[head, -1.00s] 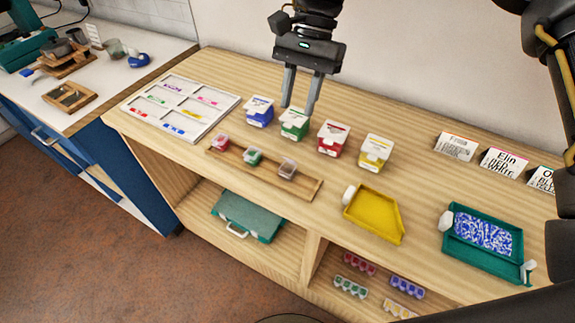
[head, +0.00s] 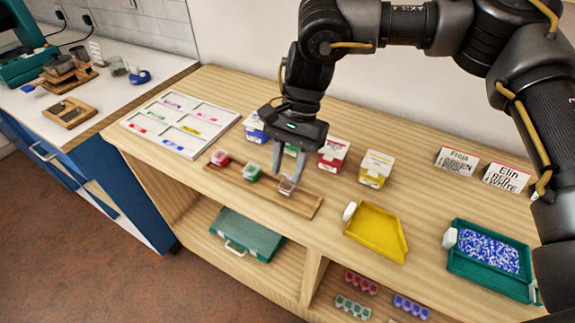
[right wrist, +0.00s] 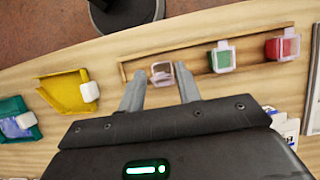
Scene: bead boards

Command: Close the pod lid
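A small clear pod with a pinkish-brown tint (head: 287,185) sits at the right end of the shallow wooden tray (head: 307,205). It also shows in the right wrist view (right wrist: 162,73), just beyond the fingertips; whether its lid is raised is too small to tell. A green pod (head: 251,172) and a red pod (head: 220,158) stand to its left in the tray. My right gripper (head: 270,175) is open and empty, pointing down over the tray's right half. In the right wrist view its fingers (right wrist: 158,72) stand apart on either side of the clear pod's line. My left gripper is out of view.
Behind the tray stand blue, green, red (head: 333,155) and yellow (head: 375,169) tubs. A yellow scoop tray (head: 376,232) and a teal bead tray (head: 490,250) lie right. A white sorting frame (head: 180,123) is left. Name cards (head: 457,161) stand at the back.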

